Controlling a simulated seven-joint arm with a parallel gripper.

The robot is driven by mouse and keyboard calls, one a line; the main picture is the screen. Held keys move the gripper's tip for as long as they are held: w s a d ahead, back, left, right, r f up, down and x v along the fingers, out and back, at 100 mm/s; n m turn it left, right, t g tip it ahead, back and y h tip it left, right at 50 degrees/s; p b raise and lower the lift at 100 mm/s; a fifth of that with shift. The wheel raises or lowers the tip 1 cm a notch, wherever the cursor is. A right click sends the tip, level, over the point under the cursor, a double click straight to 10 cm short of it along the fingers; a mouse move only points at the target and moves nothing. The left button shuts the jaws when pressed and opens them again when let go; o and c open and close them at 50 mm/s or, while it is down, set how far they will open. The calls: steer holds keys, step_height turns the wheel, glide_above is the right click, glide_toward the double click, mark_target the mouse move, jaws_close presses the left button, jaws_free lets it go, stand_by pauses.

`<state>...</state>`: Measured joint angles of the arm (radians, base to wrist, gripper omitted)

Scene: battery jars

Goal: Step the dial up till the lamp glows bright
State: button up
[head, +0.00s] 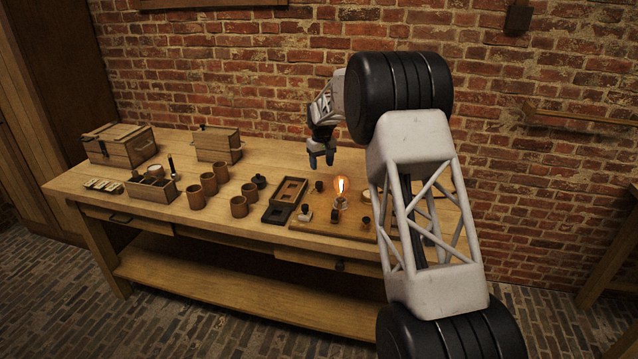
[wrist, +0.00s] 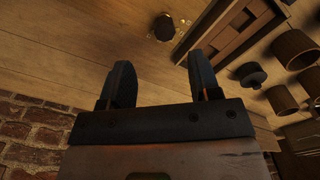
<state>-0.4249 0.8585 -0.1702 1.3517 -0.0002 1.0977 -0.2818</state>
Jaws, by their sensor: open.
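The lamp (head: 341,187) is a clear bulb on the wooden board (head: 345,231), with a white-hot filament and an orange glow. Small dark fittings stand around it: one at its front (head: 335,215), one at the front right (head: 367,222), and one behind left (head: 319,186). I cannot tell which is the dial. My gripper (head: 321,161) is open and empty, pointing down above the back of the board, apart from everything. In the wrist view its two dark fingers (wrist: 159,72) are spread, with a round dark knob-like piece (wrist: 163,28) beyond them.
A wooden tray (head: 290,191) and a dark tray (head: 277,214) lie left of the board. Several brown jars (head: 239,206) and a black lidded piece (head: 259,181) stand farther left, near a divided box (head: 151,188). Two wooden chests (head: 119,146) stand at the back left. A brick wall rises behind.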

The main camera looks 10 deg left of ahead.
mark_target(319, 182)
steer(key=shift+w+a+f, duration=0.25)
steer(key=shift+a+f, duration=0.35)
steer(key=shift+f, duration=0.15)
steer(key=shift+f, duration=3.8)
steer(key=c, duration=0.9)
